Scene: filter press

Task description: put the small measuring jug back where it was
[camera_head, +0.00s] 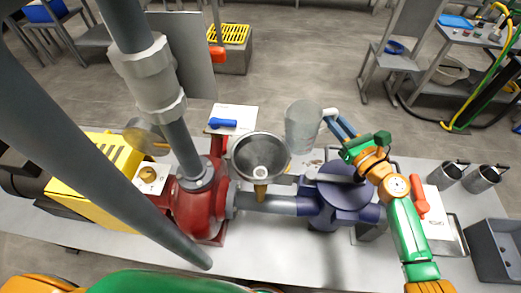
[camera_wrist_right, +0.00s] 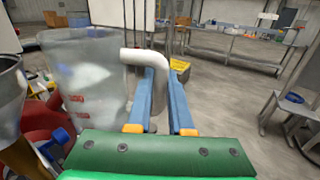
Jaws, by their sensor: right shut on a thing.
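The small measuring jug (camera_head: 302,128) is translucent, with red marks and a white handle. My right gripper (camera_head: 333,121) is shut on its handle and holds it above the bench, just right of a metal funnel (camera_head: 258,157). In the right wrist view the jug (camera_wrist_right: 88,85) stands about upright at the left, its handle (camera_wrist_right: 157,62) between the blue fingers of the right gripper (camera_wrist_right: 161,100). I cannot tell whether anything is in the jug. My left gripper is outside the view; only part of my green arm shows at the bottom.
A red pump (camera_head: 200,212) and a blue valve body (camera_head: 338,203) stand below. A grey pipe (camera_head: 190,150) rises at the left. Two metal mugs (camera_head: 482,179), a red-handled tool (camera_head: 420,198) and a grey bin (camera_head: 497,248) are at the right. Bare bench shows in front.

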